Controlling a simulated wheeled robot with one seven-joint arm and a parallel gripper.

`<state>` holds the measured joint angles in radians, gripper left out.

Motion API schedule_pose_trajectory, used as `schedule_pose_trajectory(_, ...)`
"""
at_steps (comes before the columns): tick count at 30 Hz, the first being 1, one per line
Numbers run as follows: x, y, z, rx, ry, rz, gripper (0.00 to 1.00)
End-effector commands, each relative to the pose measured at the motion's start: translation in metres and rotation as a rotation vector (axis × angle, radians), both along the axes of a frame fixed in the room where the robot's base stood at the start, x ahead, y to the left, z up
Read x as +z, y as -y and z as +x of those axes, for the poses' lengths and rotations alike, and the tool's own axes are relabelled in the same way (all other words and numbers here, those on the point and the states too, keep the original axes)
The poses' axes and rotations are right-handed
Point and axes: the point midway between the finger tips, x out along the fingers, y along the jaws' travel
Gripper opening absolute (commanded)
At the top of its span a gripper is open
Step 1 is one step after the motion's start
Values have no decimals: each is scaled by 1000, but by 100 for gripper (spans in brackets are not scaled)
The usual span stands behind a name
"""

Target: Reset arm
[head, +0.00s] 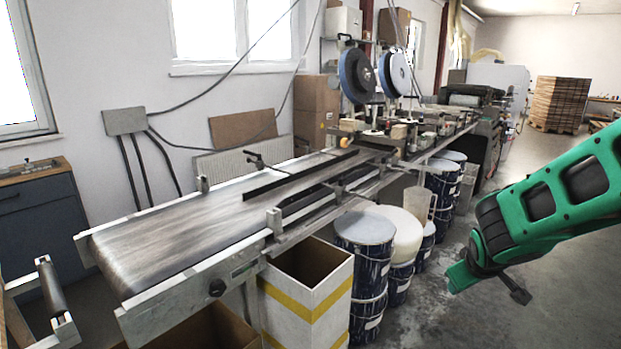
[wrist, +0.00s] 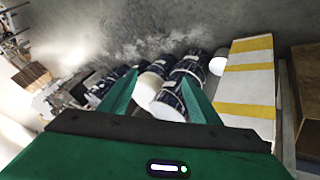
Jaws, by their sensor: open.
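My green arm reaches in from the right edge of the head view. My gripper (head: 487,283) hangs over the open concrete floor, to the right of the drums. In the wrist view my gripper (wrist: 158,95) shows two green fingers spread apart with nothing held between them. Beyond the fingers are drums and a white box with yellow stripes, all apart from the gripper.
A conveyor (head: 190,250) runs along the left and back. Dark blue drums (head: 366,265) and a yellow-striped white box (head: 308,300) stand beside it. The concrete floor (head: 420,325) is clear at the lower right. Stacked pallets (head: 558,103) stand far back.

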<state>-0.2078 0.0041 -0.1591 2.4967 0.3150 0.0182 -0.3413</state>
Motion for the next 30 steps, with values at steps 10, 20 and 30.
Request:
schedule_pose_trajectory(10,26,54,-173,-505,-250,324,57)
schedule_pose_trajectory(20,46,35,-288,-783,-424,529,57)
schedule_pose_trajectory(30,48,31,-299,-808,-448,549,57)
